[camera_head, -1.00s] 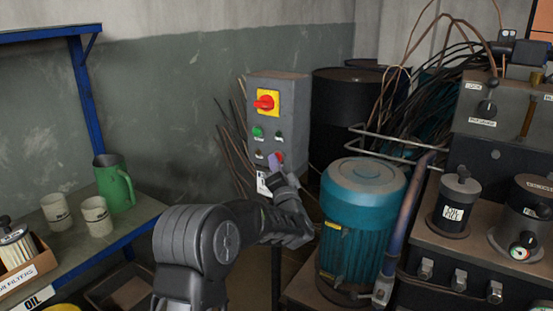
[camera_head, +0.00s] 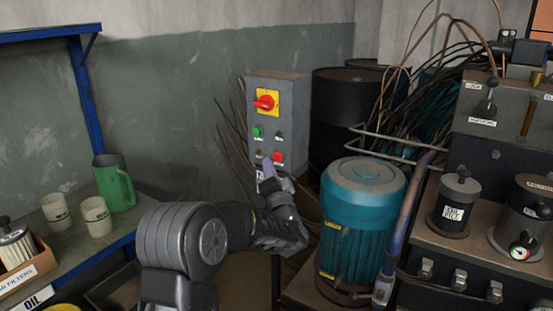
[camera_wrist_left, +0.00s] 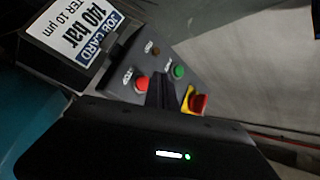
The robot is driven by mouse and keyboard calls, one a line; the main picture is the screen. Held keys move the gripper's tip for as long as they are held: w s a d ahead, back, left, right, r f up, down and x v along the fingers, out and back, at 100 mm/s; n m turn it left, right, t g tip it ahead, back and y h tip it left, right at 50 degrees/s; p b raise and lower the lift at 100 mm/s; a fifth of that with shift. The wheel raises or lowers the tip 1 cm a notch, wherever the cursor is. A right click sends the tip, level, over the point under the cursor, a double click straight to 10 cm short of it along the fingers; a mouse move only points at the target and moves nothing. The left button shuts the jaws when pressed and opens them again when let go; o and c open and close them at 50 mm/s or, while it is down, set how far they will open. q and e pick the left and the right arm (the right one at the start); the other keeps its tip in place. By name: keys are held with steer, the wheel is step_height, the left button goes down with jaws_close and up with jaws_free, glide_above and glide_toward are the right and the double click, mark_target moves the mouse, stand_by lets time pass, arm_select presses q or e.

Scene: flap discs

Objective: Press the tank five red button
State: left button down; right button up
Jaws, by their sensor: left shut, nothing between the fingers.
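A grey control box (camera_head: 291,115) stands against the wall, with a red rotary switch (camera_head: 265,102) on a yellow plate at its top. A red button (camera_head: 278,157) is low on its face and also shows in the left wrist view (camera_wrist_left: 141,84). A green button (camera_head: 257,132) sits higher, to the left. I cannot read which tank the labels name. My left gripper (camera_head: 267,170) is shut and empty, its tip just below and left of the red button; I cannot tell whether it touches the box. My right gripper is out of view.
A job card (camera_wrist_left: 82,30) is beside the buttons in the wrist view. A teal motor (camera_head: 362,190) stands right of my left arm. A shelf with a green jug (camera_head: 114,183) and cups (camera_head: 96,215) is at the left. Loose cables hang behind the box.

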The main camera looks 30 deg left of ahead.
arm_select(q)
steer(key=s, duration=0.3)
steer(key=shift+s, duration=0.4)
stand_by(0.6)
